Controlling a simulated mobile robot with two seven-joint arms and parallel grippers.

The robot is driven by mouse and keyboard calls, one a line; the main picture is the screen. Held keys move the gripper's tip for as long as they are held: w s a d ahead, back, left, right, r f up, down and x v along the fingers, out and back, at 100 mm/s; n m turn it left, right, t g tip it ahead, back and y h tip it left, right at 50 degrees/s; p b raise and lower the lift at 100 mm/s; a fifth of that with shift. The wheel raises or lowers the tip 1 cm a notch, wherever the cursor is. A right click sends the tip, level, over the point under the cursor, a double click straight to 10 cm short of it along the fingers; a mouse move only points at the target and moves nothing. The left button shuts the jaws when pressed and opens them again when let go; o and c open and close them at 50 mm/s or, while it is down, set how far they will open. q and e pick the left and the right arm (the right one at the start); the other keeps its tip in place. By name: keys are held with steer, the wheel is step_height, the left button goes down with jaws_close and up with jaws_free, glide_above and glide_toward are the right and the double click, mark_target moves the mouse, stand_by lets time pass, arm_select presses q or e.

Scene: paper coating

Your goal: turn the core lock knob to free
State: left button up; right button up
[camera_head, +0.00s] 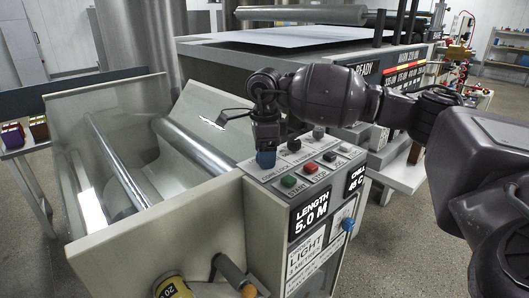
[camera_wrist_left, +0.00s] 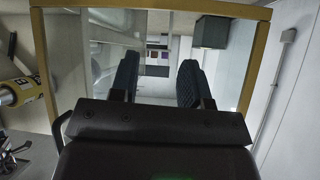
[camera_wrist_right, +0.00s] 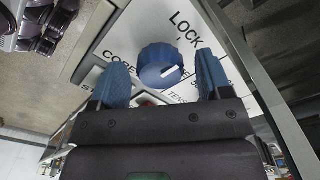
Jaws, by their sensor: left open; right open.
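In the right wrist view the core lock knob (camera_wrist_right: 160,67) is blue and ribbed, with a white pointer mark angled to the picture's right. The word LOCK is printed above it; other lettering beside it is partly hidden. My right gripper (camera_wrist_right: 163,80) is open, its blue-padded fingers on either side of the knob, with no clear grip on it. In the head view my right gripper (camera_head: 266,152) points down at the panel's far left corner, largely covering the knob. My left gripper (camera_wrist_left: 160,80) is open and empty in its own wrist view, out of the head view.
The control panel (camera_head: 268,174) carries green, red and black buttons close to my right gripper. A trough with a metal roller (camera_head: 195,147) lies left of it. Another blue knob (camera_head: 348,224) is on the machine's front. A yellow-framed pane (camera_wrist_left: 255,72) faces my left gripper.

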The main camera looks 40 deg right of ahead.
steer(key=c, duration=0.9)
